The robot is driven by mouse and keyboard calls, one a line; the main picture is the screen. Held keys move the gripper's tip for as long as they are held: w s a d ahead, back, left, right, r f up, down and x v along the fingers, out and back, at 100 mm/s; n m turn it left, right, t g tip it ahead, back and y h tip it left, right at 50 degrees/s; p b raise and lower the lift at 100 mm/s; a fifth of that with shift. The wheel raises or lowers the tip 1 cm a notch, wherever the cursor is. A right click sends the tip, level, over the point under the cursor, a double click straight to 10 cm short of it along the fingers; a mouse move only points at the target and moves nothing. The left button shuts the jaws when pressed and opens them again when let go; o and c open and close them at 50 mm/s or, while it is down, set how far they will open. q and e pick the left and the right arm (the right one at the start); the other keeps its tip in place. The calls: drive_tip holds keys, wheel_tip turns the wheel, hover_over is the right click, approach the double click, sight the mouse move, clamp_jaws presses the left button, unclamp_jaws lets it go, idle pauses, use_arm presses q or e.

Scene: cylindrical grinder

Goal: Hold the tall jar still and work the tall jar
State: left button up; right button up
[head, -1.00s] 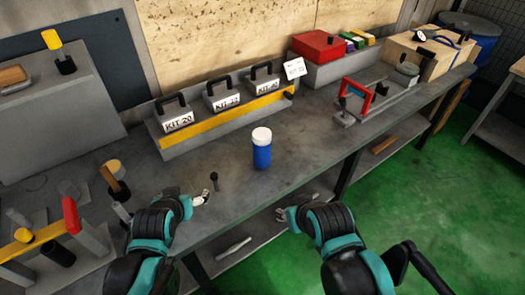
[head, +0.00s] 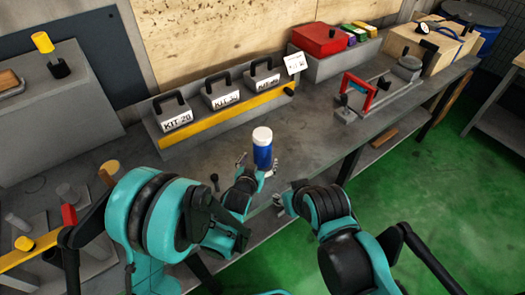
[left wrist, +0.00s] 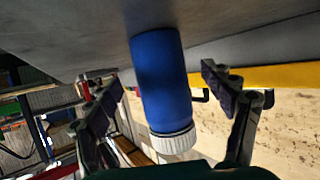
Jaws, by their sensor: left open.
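The tall jar (head: 262,154) is a blue cylinder with a white ribbed lid (head: 262,134). It stands upright on the grey workbench (head: 300,140). My left gripper (head: 258,165) is open at the jar, on its near side. In the left wrist view the jar (left wrist: 162,80) appears upside down between the two spread fingers of my left gripper (left wrist: 160,92). A gap shows on each side, so neither finger seems to touch it. My right gripper (head: 280,201) is off the bench's front edge, apart from the jar; its finger opening is too small to tell.
Several labelled kit boxes (head: 221,94) stand behind the jar on a rack with a yellow strip (head: 205,123). A small dark upright peg (head: 214,181) is left of my left gripper. Bench right of the jar is clear.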

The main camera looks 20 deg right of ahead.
sight(261, 157)
use_arm(q)
drive_tip(key=b+x, duration=0.1)
drive_tip(key=x, duration=0.3)
drive_tip(key=shift+w+d, duration=0.1)
drive_tip(key=shift+w, duration=0.2)
drive_tip(key=c, duration=1.3)
drive_tip(key=shift+c, duration=0.2)
use_arm(e)
drive_tip(key=shift+f, duration=0.8)
use_arm(q)
drive_tip(key=shift+r, duration=0.15)
